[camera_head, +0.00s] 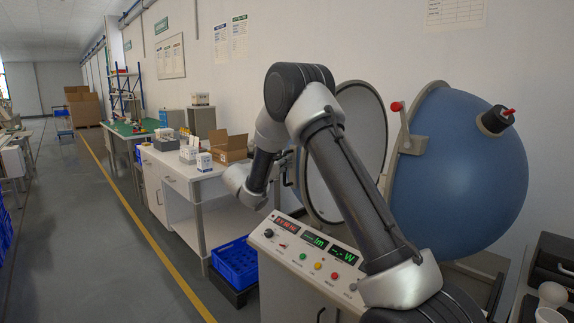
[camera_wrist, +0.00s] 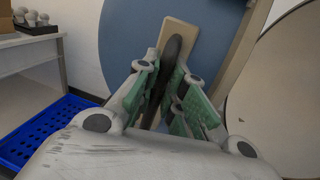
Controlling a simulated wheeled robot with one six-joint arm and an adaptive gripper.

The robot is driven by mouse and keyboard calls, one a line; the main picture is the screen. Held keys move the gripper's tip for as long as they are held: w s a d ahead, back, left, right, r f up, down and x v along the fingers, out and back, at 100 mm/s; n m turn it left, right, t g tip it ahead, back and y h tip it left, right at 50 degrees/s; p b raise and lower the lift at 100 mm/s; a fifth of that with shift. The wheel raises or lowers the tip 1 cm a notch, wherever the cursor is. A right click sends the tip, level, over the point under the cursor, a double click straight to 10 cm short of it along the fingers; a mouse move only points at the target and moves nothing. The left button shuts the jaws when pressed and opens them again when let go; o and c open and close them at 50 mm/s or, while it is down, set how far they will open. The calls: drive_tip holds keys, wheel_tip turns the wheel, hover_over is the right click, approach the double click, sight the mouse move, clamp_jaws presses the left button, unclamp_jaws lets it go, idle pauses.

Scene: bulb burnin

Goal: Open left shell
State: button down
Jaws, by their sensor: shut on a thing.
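The left shell (camera_wrist: 130,45) is blue in the wrist view, with a dark upright handle (camera_wrist: 178,52) on a tan plate. My gripper (camera_wrist: 176,78) has its green-padded fingers on both sides of this handle and is shut on it. The blue right shell (camera_head: 460,165) stands to the right, apart from that face at the top. My gripper is mostly hidden by my arm in the head view.
A control panel (camera_head: 310,255) with red and green displays stands below the shells. A red-knobbed lever (camera_head: 402,125) is at the right shell's rim. A white bench (camera_head: 185,170) with boxes and a blue crate (camera_head: 235,262) lie to the left. The aisle floor is clear.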

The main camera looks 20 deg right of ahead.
drive_tip(key=c, duration=1.8)
unclamp_jaws()
drive_tip(key=shift+o, duration=0.2)
drive_tip(key=v, duration=1.2)
